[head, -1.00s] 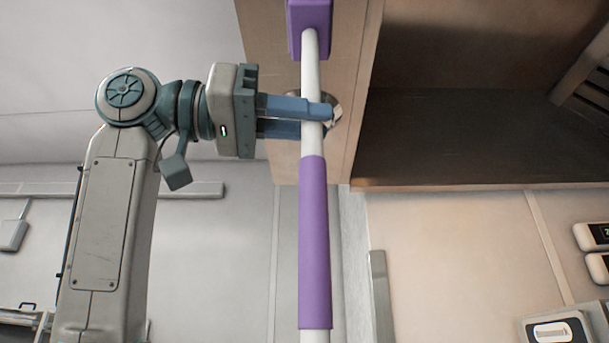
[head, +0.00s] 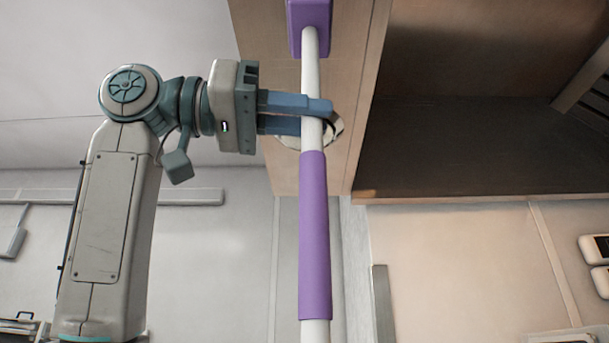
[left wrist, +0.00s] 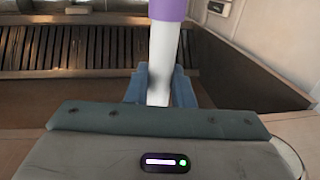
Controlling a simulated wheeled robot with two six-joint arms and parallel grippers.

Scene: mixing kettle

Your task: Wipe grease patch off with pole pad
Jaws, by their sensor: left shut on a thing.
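The pole (head: 312,75) is white and stands nearly upright in the head view, with a purple grip sleeve (head: 314,235) on its lower part. The purple pad (head: 309,14) at its top is cut off by the upper edge of the picture. My left gripper (head: 318,112) is shut on the white shaft between pad and sleeve. In the left wrist view, the white shaft (left wrist: 162,55) runs up from between the blue fingers (left wrist: 160,92), with purple above it. I cannot make out a grease patch in either view. My right gripper is not in view.
A brown panel (head: 262,60) with a round metal-rimmed fitting (head: 297,142) lies behind the pole. A dark hood-like recess (head: 460,140) opens to its right. A slatted vent (left wrist: 60,48) shows in the left wrist view.

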